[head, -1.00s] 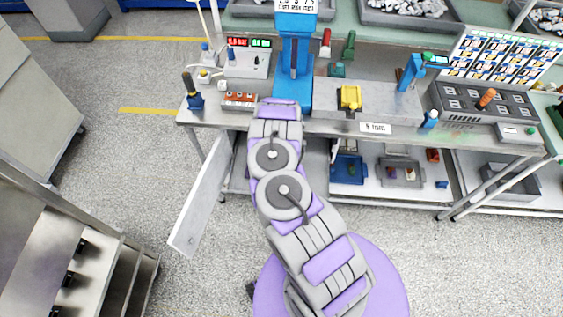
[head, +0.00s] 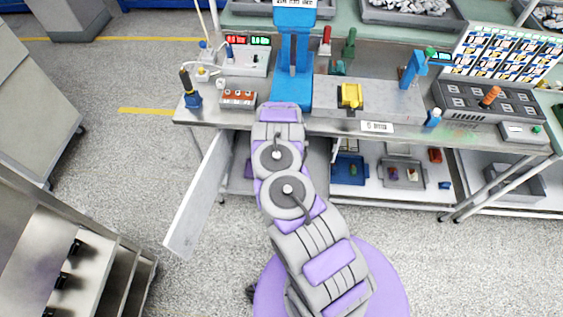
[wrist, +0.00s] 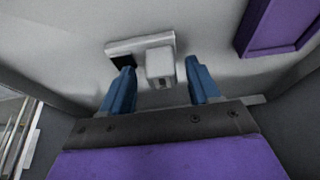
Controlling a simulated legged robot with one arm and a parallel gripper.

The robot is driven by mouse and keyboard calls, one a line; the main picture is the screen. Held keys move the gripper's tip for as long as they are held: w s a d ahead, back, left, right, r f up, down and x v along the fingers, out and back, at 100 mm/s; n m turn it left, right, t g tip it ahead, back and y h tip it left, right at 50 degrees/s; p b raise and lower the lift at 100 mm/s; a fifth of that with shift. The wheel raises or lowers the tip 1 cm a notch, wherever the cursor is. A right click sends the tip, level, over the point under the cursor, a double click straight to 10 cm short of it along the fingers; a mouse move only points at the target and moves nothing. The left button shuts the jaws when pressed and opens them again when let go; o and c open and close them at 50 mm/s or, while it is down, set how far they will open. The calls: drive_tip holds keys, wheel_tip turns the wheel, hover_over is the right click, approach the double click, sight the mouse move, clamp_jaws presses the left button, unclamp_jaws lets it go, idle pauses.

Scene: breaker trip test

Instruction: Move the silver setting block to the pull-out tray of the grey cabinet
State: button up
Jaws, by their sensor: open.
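In the wrist view, a small pale silver block (wrist: 160,66) with a dark slot on its face stands on a light surface. I take it for the setting block. My gripper (wrist: 159,72) is open, one blue finger on each side of the block, with gaps showing. In the head view my arm reaches to the bench's front edge, and its own upper part hides the gripper and block. A grey metal cabinet (head: 45,240) with black handles stands at the lower left. I cannot tell which part is its pull-out tray.
A flat piece with a black square (wrist: 122,60) lies right behind the block. A purple tray (wrist: 275,22) is at the upper right of the wrist view. An open door panel (head: 198,198) hangs left of my arm.

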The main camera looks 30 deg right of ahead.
drive_tip(key=shift+d, duration=0.15)
drive_tip(key=shift+r, duration=0.25)
drive_tip(key=p+v, duration=0.7)
drive_tip(key=v, duration=0.5)
drive_tip(key=w+a+r+n+y, duration=0.1)
drive_tip(key=w+a+r+y, duration=0.1)
drive_tip(key=a+r, duration=0.5)
drive_tip(key=w+a+r+n+y, duration=0.1)
drive_tip(key=w+a+r+y, duration=0.15)
drive_tip(key=a+r, duration=0.45)
drive_tip(key=s+a+r+n+y, duration=0.1)
drive_tip(key=s+a+r+n, duration=0.15)
drive_tip(key=a+r, duration=0.4)
drive_tip(key=s+a+r+n+y, duration=0.1)
drive_tip(key=s+a+r, duration=0.2)
drive_tip(key=r, duration=0.7)
drive_tip(key=s+r+n+g, duration=0.2)
drive_tip(key=s+r+g, duration=0.1)
drive_tip(key=s+r, duration=0.9)
drive_tip(key=s+d+r+g+h, duration=0.1)
drive_tip(key=s+d+r+h, duration=0.1)
drive_tip(key=s, duration=1)
drive_tip(key=s+d+r+g+h, duration=0.1)
drive_tip(key=s+d+r, duration=0.3)
drive_tip(key=s, duration=0.8)
drive_tip(key=shift+d+r+m+h, duration=0.25)
drive_tip(key=shift+r+m+h, duration=0.1)
drive_tip(key=shift+h, duration=0.2)
